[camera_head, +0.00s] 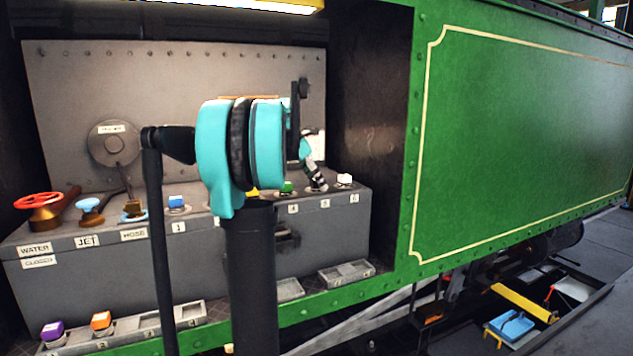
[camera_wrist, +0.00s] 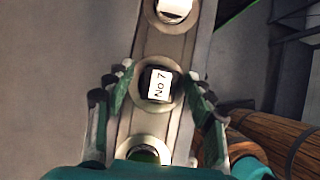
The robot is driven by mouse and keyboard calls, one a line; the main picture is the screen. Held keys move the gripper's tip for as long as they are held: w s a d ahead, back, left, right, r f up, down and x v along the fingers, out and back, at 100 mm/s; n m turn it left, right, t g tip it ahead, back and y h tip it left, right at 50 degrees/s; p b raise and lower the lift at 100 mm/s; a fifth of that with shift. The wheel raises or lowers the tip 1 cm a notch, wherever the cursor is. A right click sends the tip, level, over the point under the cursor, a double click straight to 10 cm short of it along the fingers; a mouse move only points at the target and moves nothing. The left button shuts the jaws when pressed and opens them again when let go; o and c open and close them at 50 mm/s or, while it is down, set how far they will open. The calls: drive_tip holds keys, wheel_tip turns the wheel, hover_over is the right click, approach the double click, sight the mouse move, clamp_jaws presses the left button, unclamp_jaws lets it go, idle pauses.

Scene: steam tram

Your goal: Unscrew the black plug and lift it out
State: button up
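The black plug (camera_wrist: 149,83) shows in the wrist view, with a white "No 7" label on its top, seated in a round collar on a metal strip. My gripper (camera_wrist: 158,78) is open, one finger on each side of the plug, with gaps to both fingers. Whether the fingertips are down at the plug's height is hard to tell.
The green plug (camera_wrist: 144,155) and white plug (camera_wrist: 173,9) sit in line on either side. Brown wooden cylinders (camera_wrist: 275,135) lie at right.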

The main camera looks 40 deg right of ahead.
clamp_jaws()
drive_tip(key=shift+s+n+t, duration=0.1)
drive_tip(key=shift+n+t, duration=0.5)
drive_tip(key=shift+n, duration=0.6)
drive_tip(key=shift+n+t, duration=0.5)
drive_tip(key=shift+n, duration=0.4)
drive_tip(key=shift+n+t, duration=1)
drive_tip(key=shift+n, duration=1)
drive_tip(key=o, duration=0.9)
unclamp_jaws()
drive_tip(key=shift+r, duration=0.25)
drive_tip(key=shift+r, duration=0.35)
